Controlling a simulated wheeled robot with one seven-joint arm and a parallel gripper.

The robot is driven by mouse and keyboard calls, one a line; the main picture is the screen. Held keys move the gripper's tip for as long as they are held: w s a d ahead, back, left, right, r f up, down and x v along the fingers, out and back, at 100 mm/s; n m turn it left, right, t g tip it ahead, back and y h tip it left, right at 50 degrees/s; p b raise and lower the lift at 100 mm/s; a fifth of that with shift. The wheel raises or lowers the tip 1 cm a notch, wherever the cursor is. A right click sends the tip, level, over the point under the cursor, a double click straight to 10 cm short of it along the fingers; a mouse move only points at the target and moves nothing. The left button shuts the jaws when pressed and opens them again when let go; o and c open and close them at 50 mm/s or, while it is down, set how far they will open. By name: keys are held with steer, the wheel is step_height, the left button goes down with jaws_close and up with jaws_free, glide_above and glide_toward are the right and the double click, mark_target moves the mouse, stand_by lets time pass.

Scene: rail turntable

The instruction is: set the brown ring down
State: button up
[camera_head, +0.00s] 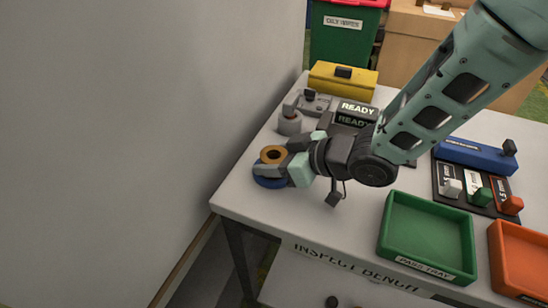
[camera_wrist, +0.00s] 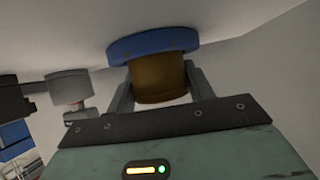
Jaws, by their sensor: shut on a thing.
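The brown ring (camera_head: 273,154) is held in my gripper (camera_head: 277,166) near the left end of the white bench. In the wrist view the brown ring (camera_wrist: 158,80) sits between the two fingers of my gripper (camera_wrist: 160,86), which are shut on its sides. A blue round piece (camera_head: 268,181) is directly under the ring. It also shows in the wrist view (camera_wrist: 150,44), wider than the ring and against the bench side. The ring appears to meet the blue piece, but I cannot tell whether a small gap remains.
A yellow box (camera_head: 343,81) and a READY sign (camera_head: 359,109) are farther back. A green tray (camera_head: 428,237) and an orange tray (camera_head: 522,257) are at the right front. The bench front-left is clear.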

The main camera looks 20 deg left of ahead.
steer(key=shift+f, duration=0.15)
steer(key=o, duration=1.3)
